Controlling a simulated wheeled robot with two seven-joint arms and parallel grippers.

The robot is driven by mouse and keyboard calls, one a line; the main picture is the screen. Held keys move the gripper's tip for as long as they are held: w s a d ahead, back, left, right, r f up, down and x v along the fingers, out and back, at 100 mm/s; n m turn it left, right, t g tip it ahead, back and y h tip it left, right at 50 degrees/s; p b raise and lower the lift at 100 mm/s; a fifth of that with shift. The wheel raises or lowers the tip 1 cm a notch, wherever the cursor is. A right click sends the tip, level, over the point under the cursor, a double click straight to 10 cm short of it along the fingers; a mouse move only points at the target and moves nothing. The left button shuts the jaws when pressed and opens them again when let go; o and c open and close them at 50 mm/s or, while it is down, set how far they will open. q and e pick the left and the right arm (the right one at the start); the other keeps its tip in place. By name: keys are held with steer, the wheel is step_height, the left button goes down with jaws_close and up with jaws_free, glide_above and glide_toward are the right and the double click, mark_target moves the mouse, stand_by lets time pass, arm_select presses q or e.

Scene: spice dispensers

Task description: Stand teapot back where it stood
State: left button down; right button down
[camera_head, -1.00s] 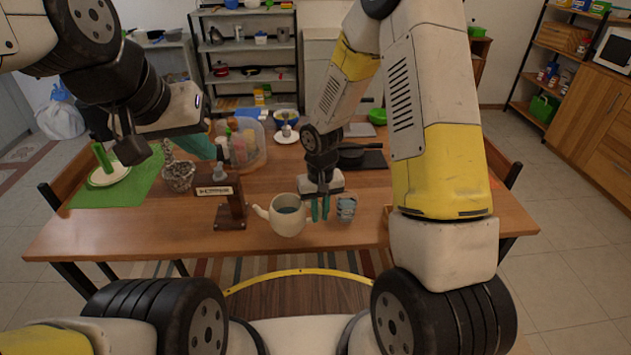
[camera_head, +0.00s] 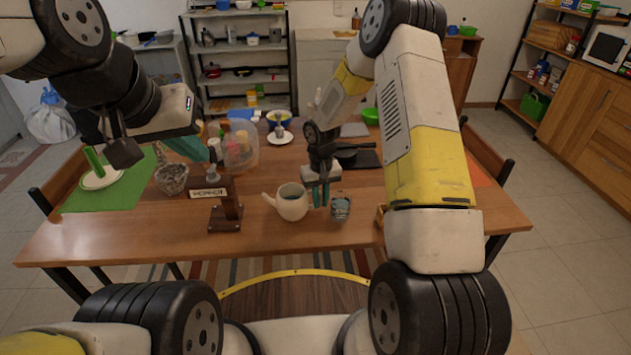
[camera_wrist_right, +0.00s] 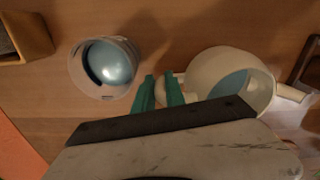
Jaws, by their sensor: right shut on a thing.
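The white teapot (camera_head: 291,204) has its spout to the left and its open top facing up. It looks upright at the middle of the table's near part; I cannot tell whether its base touches the wood. In the right wrist view the teapot (camera_wrist_right: 222,70) is beside my right gripper's green fingers (camera_wrist_right: 158,92). My right gripper (camera_head: 320,193) is shut on the teapot's handle side; the fingers mostly hide the handle. My left gripper (camera_head: 118,140) hangs at the upper left, away from the teapot; its jaw gap is unclear.

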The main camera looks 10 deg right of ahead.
steer(key=c, duration=1.7)
jaws_free()
steer(key=shift+f, duration=0.1)
step_height(320, 180, up, 12)
steer(key=shift+r, duration=0.2)
steer(key=s+d+r+m+t, duration=0.1)
steer(key=s+d+r+t, duration=0.1)
steer(key=s+r, duration=0.5)
steer(key=s+d+r+t, duration=0.15)
steer(key=s+r, duration=0.25)
steer(key=r, duration=0.7)
steer(key=shift+s+d+r+m+t+y, duration=0.15)
steer(key=shift+s+d+r+t+y, duration=0.25)
steer(key=shift+s+r, duration=1.45)
steer(key=shift+s+d+r+m+t+y, duration=0.1)
steer(key=shift+s+d+r+t+y, duration=0.35)
steer(key=shift+s, duration=2.85)
steer(key=shift+s+d+r+m+t+y, duration=0.2)
steer(key=shift+s+r+t, duration=0.3)
steer(key=shift+s+r, duration=1.35)
